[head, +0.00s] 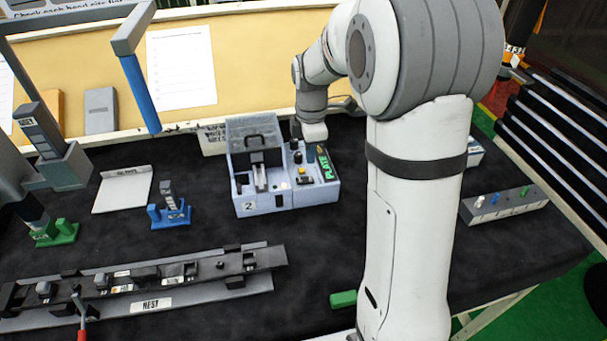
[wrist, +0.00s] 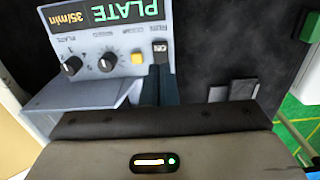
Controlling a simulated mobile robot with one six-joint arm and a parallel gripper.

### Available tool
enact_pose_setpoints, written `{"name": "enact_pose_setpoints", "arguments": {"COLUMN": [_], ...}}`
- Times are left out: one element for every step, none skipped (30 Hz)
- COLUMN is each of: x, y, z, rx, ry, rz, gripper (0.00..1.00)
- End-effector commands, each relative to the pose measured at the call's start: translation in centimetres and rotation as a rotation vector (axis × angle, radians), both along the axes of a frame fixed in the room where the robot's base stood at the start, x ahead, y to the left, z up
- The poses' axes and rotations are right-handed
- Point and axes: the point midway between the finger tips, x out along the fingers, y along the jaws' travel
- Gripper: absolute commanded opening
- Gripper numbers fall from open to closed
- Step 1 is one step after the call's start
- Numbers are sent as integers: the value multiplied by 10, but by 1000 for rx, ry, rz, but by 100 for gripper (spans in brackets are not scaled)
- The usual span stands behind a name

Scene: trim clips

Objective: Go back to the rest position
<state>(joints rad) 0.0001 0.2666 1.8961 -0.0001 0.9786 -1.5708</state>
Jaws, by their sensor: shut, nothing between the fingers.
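My gripper (wrist: 161,72) shows in the wrist view as two dark fingers closed together with nothing between them. The fingertips are by the front edge of the control panel of the plate machine (wrist: 95,50), near a dark switch beside the yellow button. I cannot tell whether they touch the panel. In the head view my arm reaches over the right part of the table, and its wrist end is at the right side of the same grey machine (head: 262,205). The fingers are small and mostly hidden there.
A nest rail (head: 215,289) lies at the front left. Blue (head: 170,215) and green (head: 55,233) fixtures stand behind it. A green block (head: 343,299) lies near my arm. A grey strip with coloured pegs (head: 503,204) is at right. Dark table is bare between the machine and rail.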

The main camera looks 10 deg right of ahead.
Motion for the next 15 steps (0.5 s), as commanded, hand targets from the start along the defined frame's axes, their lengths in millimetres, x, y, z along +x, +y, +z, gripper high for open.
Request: {"name": "enact_pose_setpoints", "arguments": {"x": [0,0,0,0,0,0,0,0,0,0,0,0,0,0,0], "y": [0,0,0,0,0,0,0,0,0,0,0,0,0,0,0], "z": [7,9,10,10,10,10,10,9,9,9,9,9,9,9,9], "rx": [0,0,0,0,0,0,0,0,0,0,0,0,0,0,0], "ry": [0,0,0,0,0,0,0,0,0,0,0,0,0,0,0], "rz": [0,0,0,0,0,0,0,0,0,0,0,0,0,0,0], "gripper": [0,0,0,0,0,0,0,0,0,0,0,0,0,0,0]}}
